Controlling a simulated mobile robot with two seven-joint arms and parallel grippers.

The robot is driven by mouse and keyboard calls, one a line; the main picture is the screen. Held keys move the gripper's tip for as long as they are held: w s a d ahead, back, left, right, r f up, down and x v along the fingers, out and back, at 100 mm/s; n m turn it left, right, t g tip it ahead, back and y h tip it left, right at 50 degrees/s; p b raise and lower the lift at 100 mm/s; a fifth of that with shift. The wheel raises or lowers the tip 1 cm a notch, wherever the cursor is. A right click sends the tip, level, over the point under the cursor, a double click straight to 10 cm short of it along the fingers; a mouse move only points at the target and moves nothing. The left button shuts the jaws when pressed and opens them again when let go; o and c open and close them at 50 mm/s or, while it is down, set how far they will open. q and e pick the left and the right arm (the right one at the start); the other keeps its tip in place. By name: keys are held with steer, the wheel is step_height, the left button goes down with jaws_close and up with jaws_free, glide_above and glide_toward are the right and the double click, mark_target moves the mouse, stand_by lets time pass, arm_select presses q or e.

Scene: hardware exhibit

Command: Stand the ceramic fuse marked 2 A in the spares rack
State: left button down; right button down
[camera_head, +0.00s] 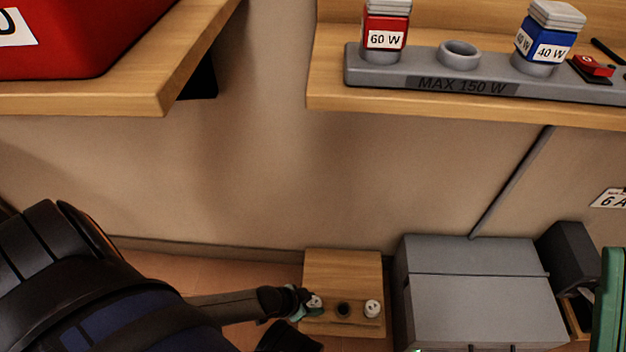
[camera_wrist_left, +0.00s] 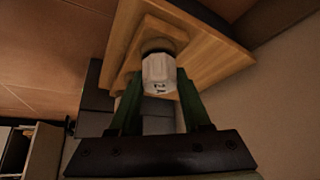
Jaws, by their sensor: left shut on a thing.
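The spares rack (camera_head: 342,265) is a low wooden stand near the floor, with a raised strip carrying a dark round hole (camera_head: 343,310) and a white fuse (camera_head: 372,308) at its right. My left gripper (camera_head: 308,304) is at the left end of that strip. In the left wrist view its green fingers (camera_wrist_left: 160,98) are shut on a white, faceted ceramic fuse (camera_wrist_left: 158,70). The fuse's dark end meets or nearly meets the wooden strip (camera_wrist_left: 165,25); whether it is seated I cannot tell. Its marking is not readable.
A grey cabinet (camera_head: 475,255) stands just right of the rack, with a dark box (camera_head: 570,255) beyond. Above, a wooden shelf (camera_head: 330,90) carries a grey lamp strip (camera_head: 430,65) with red and blue pieces. A red case (camera_head: 80,45) sits on the left shelf.

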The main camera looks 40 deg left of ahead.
arm_select(q)
steer(key=shift+f, duration=0.25)
stand_by(0.6)
jaws_free()
stand_by(0.4)
steer(key=shift+r+p, duration=3.55)
steer(key=shift+p, duration=0.15)
arm_select(e)
step_height(320, 180, up, 8)
steer(key=shift+s+d+r+t, duration=0.2)
steer(key=shift+d+t, duration=0.1)
steer(key=shift+d, duration=0.15)
steer(key=shift+f, duration=0.1)
arm_select(q)
steer(key=shift+s, duration=0.1)
